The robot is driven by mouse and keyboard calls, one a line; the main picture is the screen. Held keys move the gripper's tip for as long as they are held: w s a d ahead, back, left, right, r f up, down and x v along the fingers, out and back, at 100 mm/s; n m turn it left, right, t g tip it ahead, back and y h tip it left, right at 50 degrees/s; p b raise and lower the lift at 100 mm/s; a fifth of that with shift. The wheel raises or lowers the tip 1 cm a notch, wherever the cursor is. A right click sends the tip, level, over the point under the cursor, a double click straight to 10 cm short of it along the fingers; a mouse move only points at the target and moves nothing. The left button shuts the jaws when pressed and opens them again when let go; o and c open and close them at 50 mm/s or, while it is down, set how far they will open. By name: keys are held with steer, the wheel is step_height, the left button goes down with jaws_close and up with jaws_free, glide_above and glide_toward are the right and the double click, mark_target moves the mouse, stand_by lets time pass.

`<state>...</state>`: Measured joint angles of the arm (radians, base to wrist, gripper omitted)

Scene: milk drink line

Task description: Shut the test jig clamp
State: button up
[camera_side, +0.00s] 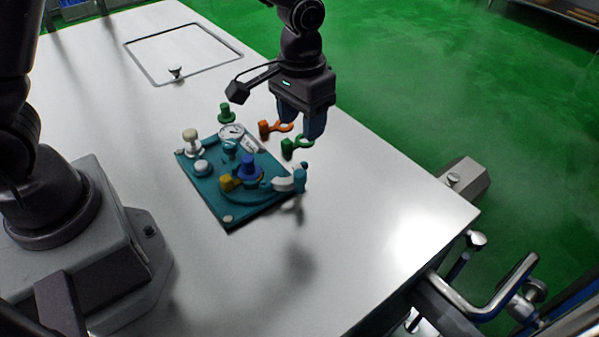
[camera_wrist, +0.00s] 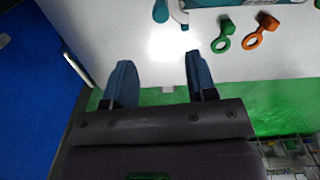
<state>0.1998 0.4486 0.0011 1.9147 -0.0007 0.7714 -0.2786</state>
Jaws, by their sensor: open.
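The teal test jig (camera_side: 262,212) lies on the white table, with a dial gauge (camera_side: 231,132) at its back. A blue knobbed part (camera_side: 249,165) and a yellow part (camera_side: 231,183) sit on its round seat. At its right edge is the clamp, with a white curved piece (camera_side: 286,183) and a teal handle (camera_side: 299,183) standing up; I cannot tell how far it is open. In the wrist view the teal handle (camera_wrist: 160,11) shows at the top edge. My gripper (camera_side: 298,124) is open and empty, above and behind the clamp, apart from it; its fingers (camera_wrist: 158,65) show in the wrist view.
A green ring-ended piece (camera_side: 295,146) and an orange one (camera_side: 274,127) lie beside the jig, close below my gripper in the side view. A small green knobbed piece (camera_side: 225,113) stands behind the jig. The table's right front is clear.

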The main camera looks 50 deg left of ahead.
mark_target(300, 172)
step_height(300, 172, down, 13)
steer(key=shift+s+r, duration=0.1)
stand_by(0.3)
steer(key=shift+c, duration=0.5)
jaws_close()
